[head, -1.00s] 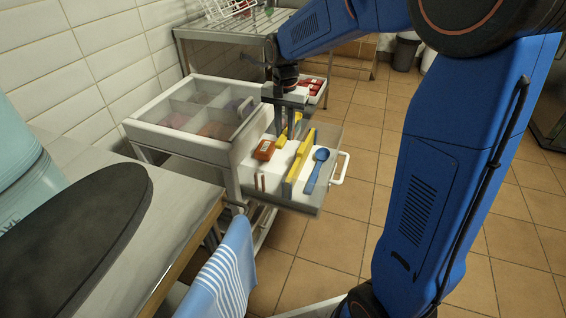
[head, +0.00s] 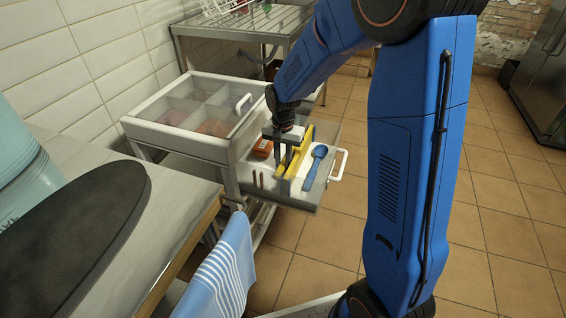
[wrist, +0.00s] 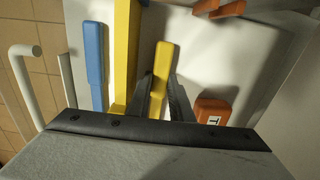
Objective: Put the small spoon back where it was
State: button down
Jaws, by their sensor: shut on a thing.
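My gripper (head: 285,172) is over the pulled-out drawer (head: 298,200). In the wrist view its fingers (wrist: 160,100) are shut on a short yellow handle (wrist: 163,65), just right of a long yellow divider (wrist: 124,50). The far end of this yellow-handled utensil is hidden, so I cannot tell its bowl. The divider (head: 306,140) also shows in the head view. A blue spoon (head: 316,165) lies on the divider's other side, its handle showing in the wrist view (wrist: 94,65).
An orange labelled block (head: 263,148) and two brown pegs (head: 257,179) are in the drawer, left of my gripper. The drawer has a white handle (head: 339,165). A compartmented top tray (head: 172,140) stands at left. A striped towel (head: 225,270) hangs in front.

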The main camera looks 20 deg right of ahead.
jog(key=shift+f, duration=0.25)
jog(key=shift+f, duration=0.15)
jog(key=c, duration=1.9)
grip_release()
jog(key=shift+o, duration=0.2)
notch_tip(320, 180, up, 12)
jog(key=s+d+r+n+t, duration=0.1)
jog(key=s+d+r+n, duration=0.2)
jog(key=s, duration=0.5)
jog(key=s+d+r+n+t, duration=0.1)
jog(key=s+d+r, duration=0.2)
jog(key=s+r, duration=0.4)
jog(key=s+d+f+n+t, duration=0.1)
jog(key=s, duration=0.7)
jog(key=s+d+n+t, duration=0.1)
jog(key=s+n, duration=0.1)
jog(key=s, duration=0.5)
jog(key=shift+s+d+f+t, duration=0.35)
jog(key=shift+s+t, duration=0.05)
